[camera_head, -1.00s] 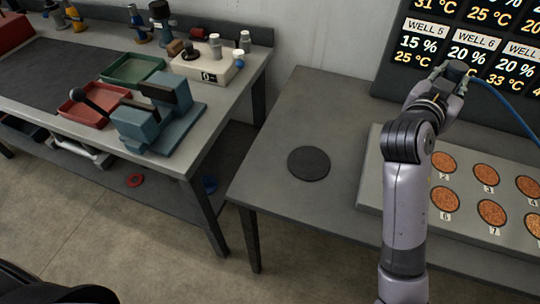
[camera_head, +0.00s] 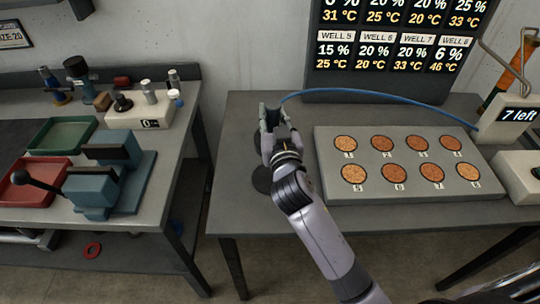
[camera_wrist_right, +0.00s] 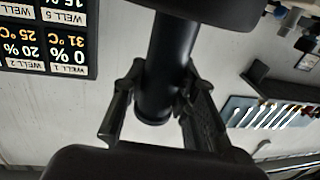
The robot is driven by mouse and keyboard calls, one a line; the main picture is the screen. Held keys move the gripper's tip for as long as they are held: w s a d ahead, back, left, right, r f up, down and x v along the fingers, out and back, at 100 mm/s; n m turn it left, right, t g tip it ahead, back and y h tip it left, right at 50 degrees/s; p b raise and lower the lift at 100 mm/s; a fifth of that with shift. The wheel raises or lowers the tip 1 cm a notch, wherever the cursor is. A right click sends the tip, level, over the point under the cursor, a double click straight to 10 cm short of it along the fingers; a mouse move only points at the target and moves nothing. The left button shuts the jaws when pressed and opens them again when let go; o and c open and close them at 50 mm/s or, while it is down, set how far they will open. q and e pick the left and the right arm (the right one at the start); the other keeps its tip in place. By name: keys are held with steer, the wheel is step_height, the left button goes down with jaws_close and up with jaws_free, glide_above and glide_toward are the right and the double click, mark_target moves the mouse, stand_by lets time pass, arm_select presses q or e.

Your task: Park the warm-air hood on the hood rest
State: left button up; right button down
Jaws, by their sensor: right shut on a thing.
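My right gripper (camera_head: 272,115) is above the left part of the middle table. It is shut on the warm-air hood, whose black cylindrical part (camera_wrist_right: 163,70) stands between the fingers in the right wrist view. In the head view the hood is mostly hidden by my gripper. A blue hose (camera_head: 375,98) runs from there to the right. The hood rest, a dark round disc (camera_head: 262,182), lies on the table just below my gripper and is partly covered by my arm. I cannot tell the hood's exact height above it. My left gripper is not in view.
A grey plate with several numbered wells (camera_head: 405,190) lies right of my right arm. A dark display (camera_head: 390,50) stands behind it. A box reading "7 left" (camera_head: 510,118) is at right. The left bench (camera_head: 145,215) holds trays and a teal device.

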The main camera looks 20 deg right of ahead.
step_height(320, 180, down, 8)
steer(key=shift+a+b, duration=0.1)
steer(key=shift+b, duration=0.45)
step_height(320, 180, down, 4)
steer(key=shift+f+b, duration=0.2)
steer(key=shift+b, duration=0.4)
steer(key=shift+f, duration=0.15)
steer(key=c, duration=1.3)
jaws_free()
